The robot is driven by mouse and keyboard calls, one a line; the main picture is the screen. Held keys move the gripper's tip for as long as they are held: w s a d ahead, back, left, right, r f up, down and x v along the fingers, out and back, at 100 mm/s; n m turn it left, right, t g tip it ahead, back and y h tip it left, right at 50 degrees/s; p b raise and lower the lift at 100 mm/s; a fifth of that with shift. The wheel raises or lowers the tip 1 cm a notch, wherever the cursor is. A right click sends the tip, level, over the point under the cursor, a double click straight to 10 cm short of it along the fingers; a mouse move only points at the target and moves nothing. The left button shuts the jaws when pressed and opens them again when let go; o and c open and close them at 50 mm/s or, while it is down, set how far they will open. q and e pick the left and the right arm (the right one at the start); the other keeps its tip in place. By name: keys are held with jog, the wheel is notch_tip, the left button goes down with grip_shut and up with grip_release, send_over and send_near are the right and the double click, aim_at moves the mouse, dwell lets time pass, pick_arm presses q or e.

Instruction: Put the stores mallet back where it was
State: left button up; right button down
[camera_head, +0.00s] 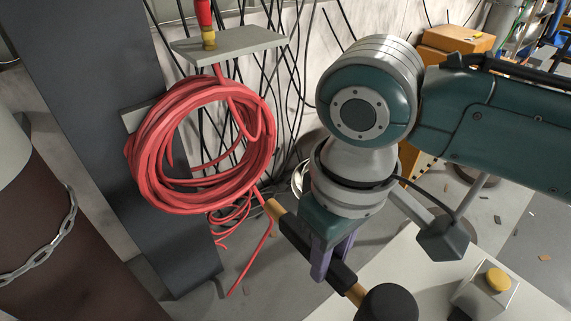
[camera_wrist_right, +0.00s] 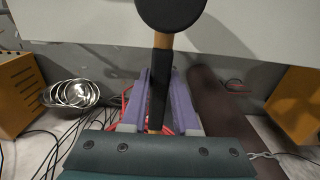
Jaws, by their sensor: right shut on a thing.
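The mallet has a black head (camera_head: 387,303), a black grip and a wooden end (camera_head: 274,209). My right gripper (camera_head: 331,262), with purple fingers, is shut on its black grip. The mallet is held tilted, its head toward the lower right over or beside a pale worktop (camera_head: 404,263). In the right wrist view the mallet (camera_wrist_right: 168,12) runs between the two fingers (camera_wrist_right: 160,85), head at the top. My left gripper does not show. No place marked for the mallet can be made out.
A coil of red hose (camera_head: 150,158) hangs by a dark column (camera_head: 105,90), below a small grey shelf (camera_head: 230,43). A grey box with a yellow button (camera_head: 497,280) stands on the worktop. Metal bowls (camera_wrist_right: 72,94) and cables lie on the floor. An orange cabinet (camera_head: 455,40) stands behind.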

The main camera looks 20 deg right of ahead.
jog(key=shift+f+b, duration=0.4)
jog(key=shift+f, duration=1.3)
jog(key=shift+f, duration=0.15)
jog(key=c, duration=0.7)
grip_release()
